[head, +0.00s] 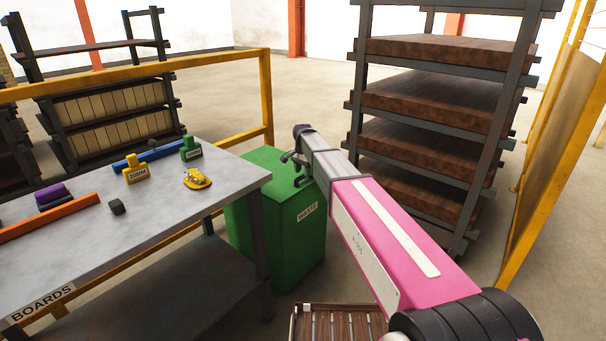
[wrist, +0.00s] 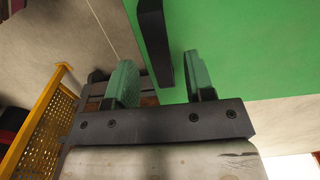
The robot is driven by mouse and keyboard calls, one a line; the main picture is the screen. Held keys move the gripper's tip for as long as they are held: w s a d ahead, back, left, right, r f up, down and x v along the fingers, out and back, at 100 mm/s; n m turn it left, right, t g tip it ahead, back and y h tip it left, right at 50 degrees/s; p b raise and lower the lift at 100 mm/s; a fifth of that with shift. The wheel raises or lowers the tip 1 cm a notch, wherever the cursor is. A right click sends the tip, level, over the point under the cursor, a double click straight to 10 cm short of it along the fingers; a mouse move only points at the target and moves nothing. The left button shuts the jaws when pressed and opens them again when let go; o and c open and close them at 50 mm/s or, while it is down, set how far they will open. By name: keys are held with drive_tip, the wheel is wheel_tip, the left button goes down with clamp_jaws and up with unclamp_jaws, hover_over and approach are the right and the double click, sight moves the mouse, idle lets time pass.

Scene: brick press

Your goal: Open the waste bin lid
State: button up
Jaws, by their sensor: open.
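The green waste bin (head: 300,238), with a white WASTE label, stands on the floor right of the workbench. Its green lid (head: 259,165) appears closed and is partly hidden by my arm. My gripper (head: 292,162) is at the lid's far right part. In the wrist view my gripper (wrist: 158,62) is open, with two green finger pads. A dark bar (wrist: 155,40), seemingly the lid's handle, reaches between the fingers, with visible gaps on both sides. I cannot tell whether a finger touches it.
A grey workbench (head: 110,240) holds yellow and green weights, a yellow tool, and blue, orange and purple pieces. A yellow rail (head: 268,100) runs behind it. A tall rack (head: 430,105) with brown slabs stands right of the bin. A slatted pallet (head: 335,322) lies in front.

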drive_tip(key=shift+f, duration=0.65)
